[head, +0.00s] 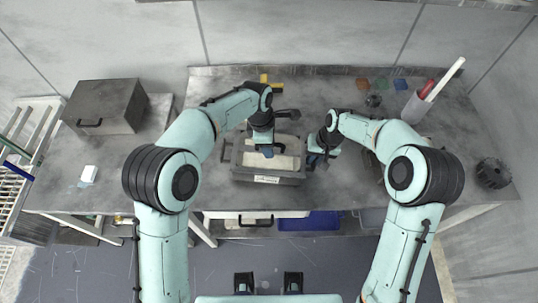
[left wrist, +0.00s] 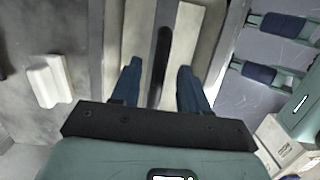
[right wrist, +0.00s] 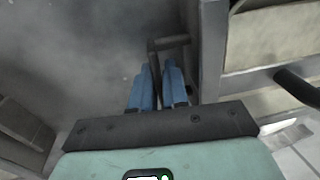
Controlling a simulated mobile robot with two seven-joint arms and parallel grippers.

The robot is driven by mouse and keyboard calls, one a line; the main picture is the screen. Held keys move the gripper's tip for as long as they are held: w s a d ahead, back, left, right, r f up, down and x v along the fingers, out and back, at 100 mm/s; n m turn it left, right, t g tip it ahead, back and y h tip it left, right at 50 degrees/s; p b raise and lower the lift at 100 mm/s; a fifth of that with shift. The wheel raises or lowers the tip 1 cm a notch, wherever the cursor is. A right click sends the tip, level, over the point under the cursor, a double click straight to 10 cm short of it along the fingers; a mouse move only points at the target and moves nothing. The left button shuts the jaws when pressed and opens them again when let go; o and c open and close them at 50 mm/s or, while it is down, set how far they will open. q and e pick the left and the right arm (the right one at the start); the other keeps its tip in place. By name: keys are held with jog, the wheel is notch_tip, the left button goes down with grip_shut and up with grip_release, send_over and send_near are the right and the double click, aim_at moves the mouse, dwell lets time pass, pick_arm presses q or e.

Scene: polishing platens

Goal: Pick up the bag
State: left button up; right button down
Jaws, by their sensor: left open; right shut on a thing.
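I cannot make out a clear bag. A grey open box (head: 240,174) with cream contents and a label stands mid-table. A small white packet (head: 88,174) lies at the left of the table. My left gripper (head: 265,151) is over the box in the head view. In the left wrist view its blue fingers (left wrist: 157,78) are apart, with a dark bar (left wrist: 163,50) between them in the picture; contact cannot be told. My right gripper (head: 314,162) is at the box's right side. Its fingers (right wrist: 157,72) are shut on a dark handle (right wrist: 172,42) beside the box.
A grey case (head: 105,105) stands on the left. A holder with rolls (head: 415,106) and a dark gear (head: 493,173) are on the right. Coloured pieces (head: 380,84) lie at the back. A blue bin (head: 309,221) is below the table.

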pick_arm(q)
grip_shut()
pick_arm(e)
jog(key=shift+r, duration=0.1)
